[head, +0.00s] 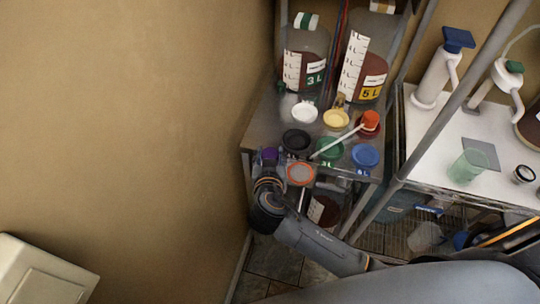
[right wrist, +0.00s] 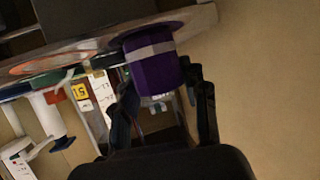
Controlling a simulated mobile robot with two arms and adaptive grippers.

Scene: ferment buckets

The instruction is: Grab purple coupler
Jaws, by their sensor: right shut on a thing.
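The purple coupler (head: 269,153) is at the left front corner of the metal shelf in the head view. In the right wrist view the purple coupler (right wrist: 154,68) is a purple cylinder with a grey band and a wider rim. My right gripper (right wrist: 165,92) is shut on it, with one finger on each side. In the head view my right gripper (head: 268,170) reaches up to the coupler from the front and partly hides it. I cannot tell whether the coupler touches the shelf. My left gripper is not in view.
Black (head: 296,140), green (head: 329,149), blue (head: 365,157) and orange-rimmed (head: 300,173) pieces crowd the shelf (head: 262,127) beside the coupler. Two large bottles stand behind, the 3 L one (head: 305,58) and the 5 L one (head: 367,70). A wall is close on the left.

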